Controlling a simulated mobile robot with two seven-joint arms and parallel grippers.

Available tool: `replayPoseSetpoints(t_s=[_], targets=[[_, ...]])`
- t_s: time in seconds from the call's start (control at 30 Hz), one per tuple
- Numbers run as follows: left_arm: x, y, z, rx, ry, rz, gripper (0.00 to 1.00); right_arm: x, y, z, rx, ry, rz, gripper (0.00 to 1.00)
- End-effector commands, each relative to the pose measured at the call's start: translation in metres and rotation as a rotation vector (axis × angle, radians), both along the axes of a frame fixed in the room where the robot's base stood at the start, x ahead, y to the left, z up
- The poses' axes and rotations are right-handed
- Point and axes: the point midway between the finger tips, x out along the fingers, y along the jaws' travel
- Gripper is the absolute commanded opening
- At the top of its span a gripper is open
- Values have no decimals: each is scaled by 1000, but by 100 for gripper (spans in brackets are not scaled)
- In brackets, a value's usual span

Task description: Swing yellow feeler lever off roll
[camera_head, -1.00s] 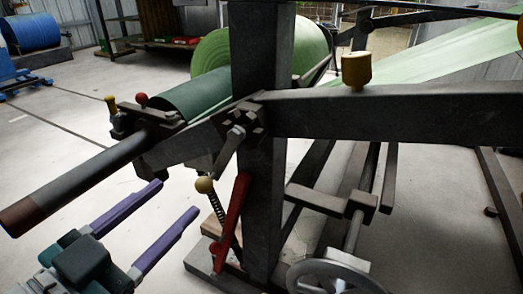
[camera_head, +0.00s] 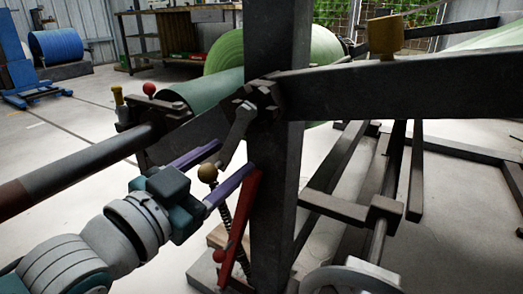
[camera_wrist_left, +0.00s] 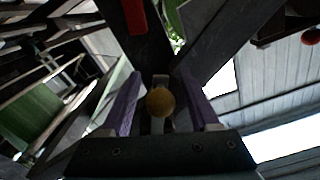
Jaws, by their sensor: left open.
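The feeler lever is a short grey arm (camera_head: 236,135) hanging from a pivot on the dark post, with a yellow ball knob (camera_head: 208,173) at its lower end. A coil spring runs down below the knob. The green roll (camera_head: 232,62) lies behind the post. My left gripper (camera_head: 233,162) is open, its two purple fingers on either side of the knob in the head view. In the left wrist view the yellow knob (camera_wrist_left: 160,102) sits between the spread purple fingers, with visible gaps. My right gripper is not in view.
A dark bar (camera_head: 75,168) passes left above my arm. A heavy beam (camera_head: 400,95) extends right. A handwheel (camera_head: 350,279) stands low in front.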

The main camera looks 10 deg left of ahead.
Motion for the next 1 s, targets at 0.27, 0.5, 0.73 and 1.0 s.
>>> replayPoseSetpoints(t_s=[0.27,0.5,0.73,1.0], targets=[[0,0,0,0,1,0,50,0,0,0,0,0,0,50],[0,0,0,0,1,0,23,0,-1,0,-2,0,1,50],[0,0,0,0,1,0,0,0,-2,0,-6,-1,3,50],[0,0,0,0,1,0,0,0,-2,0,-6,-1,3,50]])
